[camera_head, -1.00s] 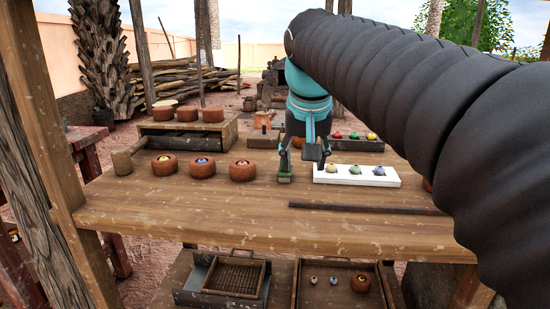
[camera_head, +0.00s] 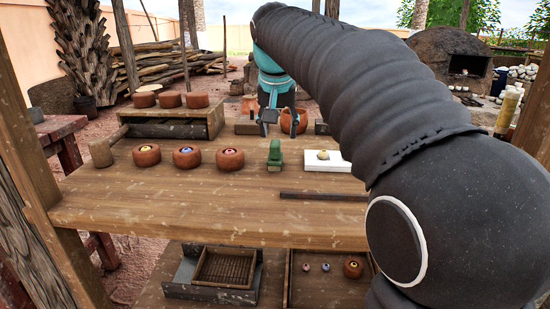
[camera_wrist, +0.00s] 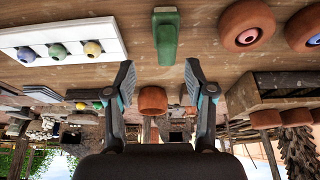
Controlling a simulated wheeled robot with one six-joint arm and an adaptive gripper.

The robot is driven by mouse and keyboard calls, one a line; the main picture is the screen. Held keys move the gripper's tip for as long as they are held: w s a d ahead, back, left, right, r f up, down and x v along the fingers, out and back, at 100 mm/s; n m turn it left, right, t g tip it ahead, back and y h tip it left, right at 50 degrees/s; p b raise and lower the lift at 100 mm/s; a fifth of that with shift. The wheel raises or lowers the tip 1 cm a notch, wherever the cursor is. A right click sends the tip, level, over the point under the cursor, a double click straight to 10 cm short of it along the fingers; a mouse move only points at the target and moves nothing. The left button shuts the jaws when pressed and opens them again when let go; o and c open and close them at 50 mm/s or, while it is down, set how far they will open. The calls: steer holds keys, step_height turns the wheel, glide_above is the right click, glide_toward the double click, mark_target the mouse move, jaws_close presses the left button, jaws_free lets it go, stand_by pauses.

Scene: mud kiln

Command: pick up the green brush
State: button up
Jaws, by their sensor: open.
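The green brush (camera_head: 275,153) stands on the wooden table, left of the white tray. In the wrist view the green brush (camera_wrist: 166,38) is at the top centre, beyond the fingertips and clear of them. My gripper (camera_head: 280,130) is behind and above the brush in the head view, at the far part of the table. In the wrist view my gripper (camera_wrist: 159,76) has its two fingers spread wide with nothing held between them.
Several bowls with coloured balls, one being the nearest bowl (camera_head: 230,159), line the table left of the brush. The white tray (camera_head: 313,165) is close on its right. A dark rod (camera_head: 322,196) lies in front. An orange pot (camera_head: 300,121) is behind the gripper.

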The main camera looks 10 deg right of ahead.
mark_target(275, 142)
steer(key=shift+w+a+x, duration=0.15)
steer(key=shift+x, duration=1.3)
steer(key=shift+w+a+x, duration=0.1)
steer(key=shift+a+x, duration=0.1)
steer(key=shift+x, duration=1.2)
steer(key=shift+r, duration=0.1)
jaws_close()
